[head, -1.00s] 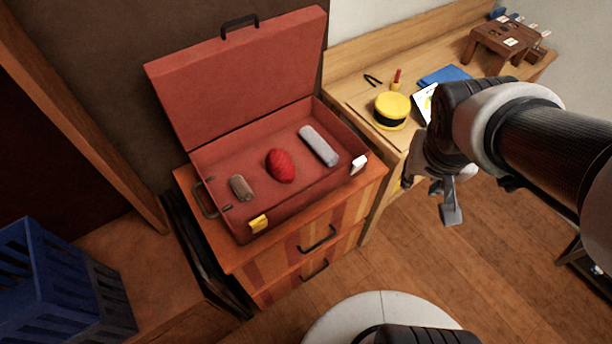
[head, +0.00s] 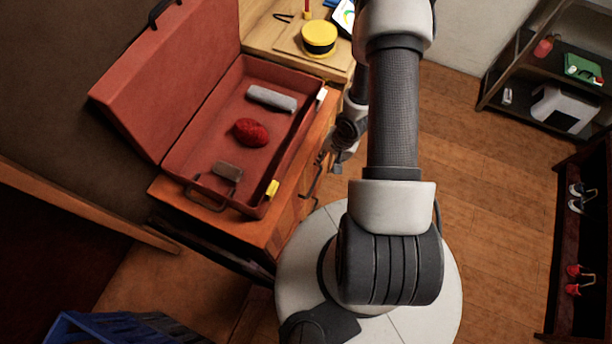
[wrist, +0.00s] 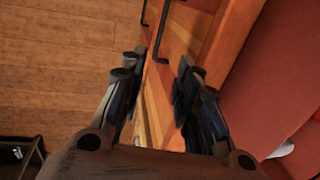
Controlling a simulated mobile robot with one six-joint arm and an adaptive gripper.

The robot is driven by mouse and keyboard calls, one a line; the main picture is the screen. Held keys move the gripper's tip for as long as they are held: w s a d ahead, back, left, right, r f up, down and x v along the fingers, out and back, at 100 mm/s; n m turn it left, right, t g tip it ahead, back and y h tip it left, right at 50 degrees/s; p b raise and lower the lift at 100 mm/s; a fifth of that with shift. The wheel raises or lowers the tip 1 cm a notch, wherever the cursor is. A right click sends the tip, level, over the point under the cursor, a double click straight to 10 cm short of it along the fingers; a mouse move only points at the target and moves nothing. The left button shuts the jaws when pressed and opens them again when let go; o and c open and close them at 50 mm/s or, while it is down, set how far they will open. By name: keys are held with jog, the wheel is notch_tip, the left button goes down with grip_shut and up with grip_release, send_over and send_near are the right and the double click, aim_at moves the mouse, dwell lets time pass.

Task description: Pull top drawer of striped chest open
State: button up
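The striped chest (head: 262,232) stands left of my base in the head view, with an open red suitcase on top. Its front shows only at a steep angle there, with a dark handle (head: 314,180). In the wrist view the striped front (wrist: 190,28) carries the top drawer's dark handle (wrist: 162,38), nearer the chest top, and the lower handle (wrist: 144,16) to its left. The top drawer looks shut. My gripper (wrist: 157,68) is open, its fingers apart at the near end of the top handle; I cannot tell whether they touch it. In the head view my gripper (head: 337,160) is beside the chest front, partly hidden by my arm.
A wooden desk (head: 270,38) adjoins the chest. A blue crate (head: 85,328) is at lower left; shelves (head: 500,80) stand at right. Wooden floor (head: 490,200) is clear to the right.

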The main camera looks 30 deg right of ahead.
aim_at(316, 180)
jog(key=f+b, duration=0.2)
jog(key=f, duration=0.3)
jog(key=w+a+f+b, duration=0.1)
jog(key=f+b, duration=0.1)
jog(key=f, duration=0.4)
jog(key=w+a+f+b, duration=0.1)
jog(key=f+b, duration=0.1)
jog(key=f, duration=0.4)
jog(key=shift+w+a+f+b, duration=0.1)
jog(key=shift+w+f+b, duration=0.1)
jog(key=shift+w+b, duration=0.1)
grip_shut()
